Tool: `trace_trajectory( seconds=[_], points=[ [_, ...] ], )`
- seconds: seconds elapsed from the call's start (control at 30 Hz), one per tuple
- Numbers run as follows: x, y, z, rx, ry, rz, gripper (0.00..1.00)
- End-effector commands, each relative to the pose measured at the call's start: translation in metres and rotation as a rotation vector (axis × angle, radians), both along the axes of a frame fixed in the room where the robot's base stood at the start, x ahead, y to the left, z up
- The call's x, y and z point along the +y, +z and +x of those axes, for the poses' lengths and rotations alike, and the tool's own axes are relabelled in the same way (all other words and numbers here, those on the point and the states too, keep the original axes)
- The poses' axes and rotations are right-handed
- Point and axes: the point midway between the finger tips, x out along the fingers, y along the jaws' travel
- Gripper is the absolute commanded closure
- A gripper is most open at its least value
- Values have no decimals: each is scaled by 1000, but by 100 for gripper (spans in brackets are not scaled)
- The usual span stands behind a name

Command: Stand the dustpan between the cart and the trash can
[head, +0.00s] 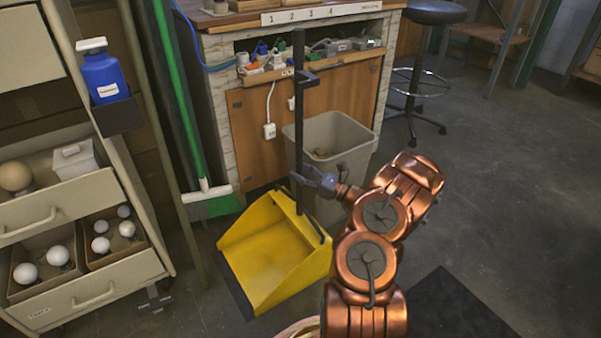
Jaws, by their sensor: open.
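The yellow dustpan (268,257) stands on the floor with its long black handle (299,120) upright. It is between the beige cart (95,275) at the left and the grey trash can (350,140), in front of the can's left side. My gripper (312,176) is open, at the lower part of the handle in the picture. The fingers are small here, and I cannot tell whether they touch the handle. My copper-coloured arm hides part of the trash can's lower right side.
A green broom (178,95) stands left of the dustpan. The workbench (225,60) with sockets and plugs is behind it. The cart holds bulbs and a blue bottle (104,78). A black stool (432,12) is at the back right. Floor at the right is largely clear.

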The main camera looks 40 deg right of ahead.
Motion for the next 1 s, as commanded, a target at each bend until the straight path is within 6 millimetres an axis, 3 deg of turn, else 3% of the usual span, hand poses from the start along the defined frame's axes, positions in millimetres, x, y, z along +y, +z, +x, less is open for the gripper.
trace_trajectory(
  seconds=[0.17, 0.7, 1.0],
  points=[
    [-7, -1, -11, 0, -1, 0, 51],
    [-47, -25, -86, 2, -2, 0, 51],
    [-51, -25, -98, -3, 14, -6, 51]
  ],
)
